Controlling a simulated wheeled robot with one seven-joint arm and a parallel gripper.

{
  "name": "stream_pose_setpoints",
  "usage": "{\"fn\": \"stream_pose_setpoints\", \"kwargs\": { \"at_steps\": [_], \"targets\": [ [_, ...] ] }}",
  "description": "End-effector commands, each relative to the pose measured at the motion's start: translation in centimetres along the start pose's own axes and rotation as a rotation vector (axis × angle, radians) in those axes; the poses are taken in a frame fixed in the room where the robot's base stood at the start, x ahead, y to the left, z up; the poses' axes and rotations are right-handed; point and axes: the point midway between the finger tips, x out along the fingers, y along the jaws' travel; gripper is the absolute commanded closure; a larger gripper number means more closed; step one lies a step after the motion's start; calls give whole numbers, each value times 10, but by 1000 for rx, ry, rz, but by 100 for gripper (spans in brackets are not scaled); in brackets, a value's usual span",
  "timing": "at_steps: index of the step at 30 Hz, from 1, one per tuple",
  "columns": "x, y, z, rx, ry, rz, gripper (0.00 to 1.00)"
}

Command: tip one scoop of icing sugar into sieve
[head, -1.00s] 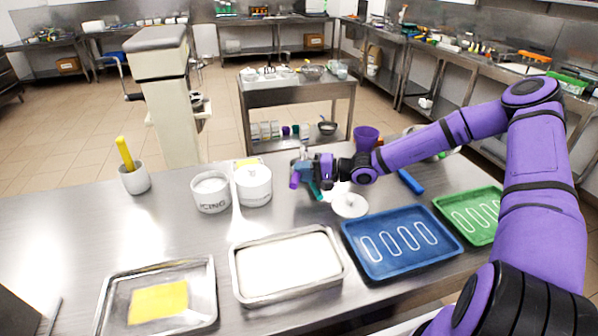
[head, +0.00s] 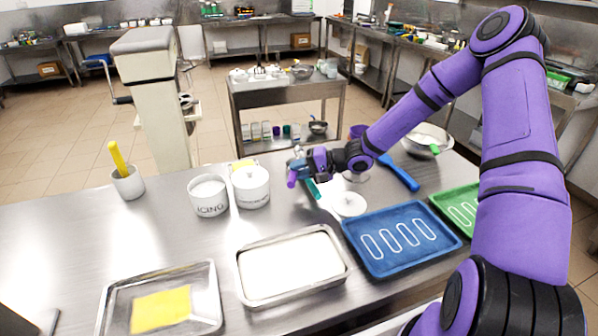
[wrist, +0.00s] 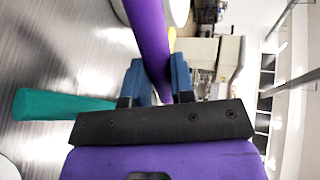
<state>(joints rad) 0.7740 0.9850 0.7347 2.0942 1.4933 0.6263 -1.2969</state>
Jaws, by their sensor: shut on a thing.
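My gripper (head: 294,168) is above the steel table, right of the tubs. In the wrist view its blue fingers (wrist: 160,80) are shut on a purple handle (wrist: 150,40). The purple end (head: 292,181) shows below the gripper in the head view; whether it carries sugar cannot be seen. The open white tub marked ICING (head: 208,202) stands to the left, with white powder inside. A metal bowl (head: 445,148) at the back right has something pale and a green handle (head: 435,149) in it, possibly the sieve; this is too small to be sure.
A lidded white tub (head: 251,190) stands beside the icing tub. A white lid (head: 349,204), a teal handle (head: 313,189) and a blue-handled tool (head: 400,173) lie near my gripper. A white-filled tray (head: 290,268), blue tray (head: 402,238) and green tray (head: 462,206) line the front.

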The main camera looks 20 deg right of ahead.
Motion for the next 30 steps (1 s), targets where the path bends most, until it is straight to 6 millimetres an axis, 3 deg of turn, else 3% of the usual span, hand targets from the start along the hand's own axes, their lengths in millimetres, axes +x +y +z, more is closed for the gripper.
{"fn": "stream_pose_setpoints", "kwargs": {
  "at_steps": [12,30],
  "targets": [
    [3,-12,0,29,1,326,100],
    [7,-18,0,67,-1,606,100]
  ]
}}
